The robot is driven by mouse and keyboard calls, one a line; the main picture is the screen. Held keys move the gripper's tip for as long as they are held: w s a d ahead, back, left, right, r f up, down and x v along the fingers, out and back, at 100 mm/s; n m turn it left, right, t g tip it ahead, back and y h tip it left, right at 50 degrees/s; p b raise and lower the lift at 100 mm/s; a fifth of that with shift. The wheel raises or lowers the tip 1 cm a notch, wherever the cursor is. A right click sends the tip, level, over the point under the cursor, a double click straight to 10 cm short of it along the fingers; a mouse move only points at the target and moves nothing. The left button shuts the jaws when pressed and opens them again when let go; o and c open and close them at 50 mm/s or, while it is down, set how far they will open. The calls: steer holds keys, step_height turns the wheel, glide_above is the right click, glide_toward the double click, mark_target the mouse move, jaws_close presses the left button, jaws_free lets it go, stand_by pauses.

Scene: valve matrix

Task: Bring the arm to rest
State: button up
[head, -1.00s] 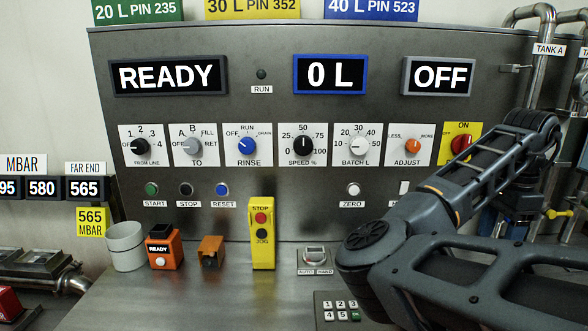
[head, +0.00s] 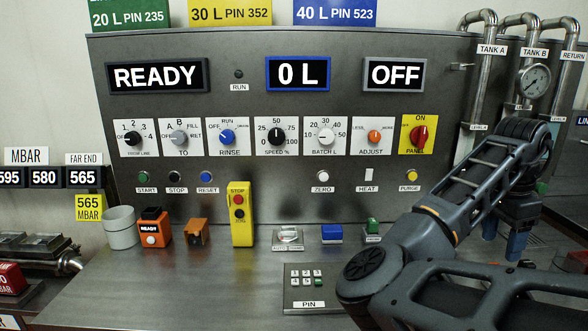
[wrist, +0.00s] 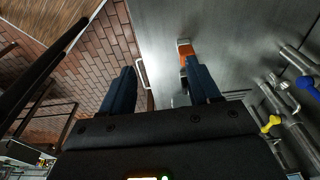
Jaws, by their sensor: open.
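My arm (head: 455,225) is folded at the right of the head view, in front of the right end of the console. My gripper shows in the wrist view (wrist: 162,92) with its two blue fingers apart and nothing between them. Behind the fingers are a brick-pattern floor and a grey metal surface (wrist: 215,30). An orange item (wrist: 185,50) shows just beyond the right finger, and I cannot tell how far off it is.
The console panel (head: 300,205) has dials, buttons and READY, 0 L and OFF displays. Pipes (head: 480,75) rise at the right.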

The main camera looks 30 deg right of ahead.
steer(key=s+d+f+n+h, duration=0.35)
steer(key=d+n+h, duration=0.25)
steer(key=h, duration=0.4)
steer(key=w+a+f+n+t, duration=0.1)
steer(key=a+n+t, duration=0.2)
steer(key=a+n, duration=0.1)
steer(key=w+a+f+n+t, duration=0.1)
steer(key=a+f+n+t, duration=0.1)
steer(key=a+n+t, duration=0.1)
steer(key=w+a+f+n+t+h, duration=0.1)
steer(key=a+n+t, duration=0.1)
steer(key=a+n, duration=0.2)
steer(key=shift+a+f+n+t, duration=0.4)
steer(key=shift+a, duration=0.15)
steer(key=s+a+f+n+t+y, duration=0.2)
steer(key=s+a+y, duration=0.15)
steer(key=a, duration=0.55)
steer(key=s+a+f+n+t+y, duration=0.1)
steer(key=s+a+n+t+y, duration=0.2)
steer(key=a, duration=0.6)
steer(key=s+a+f+n+t+y, duration=0.1)
steer(key=s+a+f+n+y, duration=0.15)
steer(key=s+a, duration=0.45)
steer(key=s+a+r+m+y, duration=0.1)
steer(key=s+a+r+y, duration=0.2)
steer(key=s+a+r, duration=0.3)
steer(key=a, duration=0.4)
steer(key=shift+s+t, duration=0.3)
steer(key=shift+s, duration=0.1)
